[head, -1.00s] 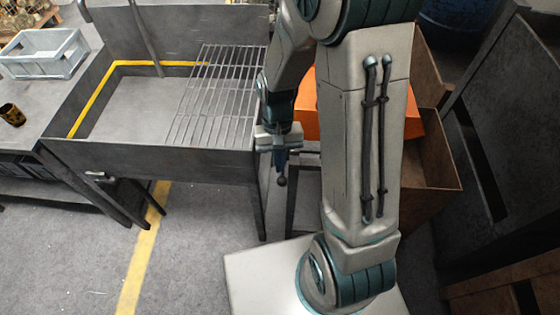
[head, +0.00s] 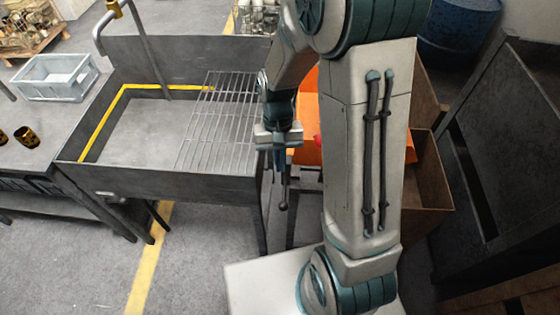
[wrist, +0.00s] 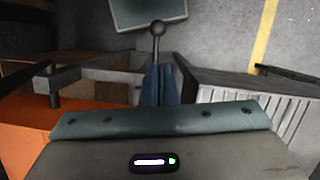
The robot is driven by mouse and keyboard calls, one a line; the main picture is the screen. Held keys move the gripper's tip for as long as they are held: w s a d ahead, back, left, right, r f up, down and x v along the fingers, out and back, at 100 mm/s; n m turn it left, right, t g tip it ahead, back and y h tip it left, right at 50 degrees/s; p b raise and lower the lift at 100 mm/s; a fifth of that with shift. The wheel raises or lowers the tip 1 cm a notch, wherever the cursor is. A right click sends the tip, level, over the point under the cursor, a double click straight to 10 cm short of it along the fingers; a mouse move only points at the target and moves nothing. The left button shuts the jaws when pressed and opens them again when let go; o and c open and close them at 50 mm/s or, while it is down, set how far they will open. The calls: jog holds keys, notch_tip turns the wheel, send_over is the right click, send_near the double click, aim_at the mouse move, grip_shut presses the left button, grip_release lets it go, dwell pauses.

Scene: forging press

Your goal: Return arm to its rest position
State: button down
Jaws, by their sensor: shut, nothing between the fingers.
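My arm hangs bent, with its lower links over the right half of the head view. My gripper (head: 280,168) points down just right of the grey metal table with the wire rack. Its blue fingers are together and empty; they also show in the wrist view (wrist: 160,82). A thin dark rod with a ball end (head: 283,206) appears beyond the fingertips; it also shows in the wrist view (wrist: 158,29). I cannot tell what the rod is attached to.
The metal basin table with a wire rack (head: 222,115) stands close left of my gripper. An orange bin (head: 309,135) and brown bins (head: 428,180) are behind my arm. A dark panel (head: 490,150) stands at the right. Open floor (head: 205,260) lies front left.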

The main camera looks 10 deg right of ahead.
dwell(0.3)
jog(key=s+d+r+t, duration=0.2)
jog(key=s+r+t, duration=0.1)
jog(key=r, duration=0.5)
jog(key=s+d+r+n+t+b, duration=0.1)
jog(key=s+d+r+t, duration=0.1)
jog(key=s+r+t, duration=0.2)
jog(key=v, duration=0.5)
jog(key=shift+s+b, duration=0.2)
jog(key=shift+b, duration=0.1)
jog(key=shift+a, duration=0.1)
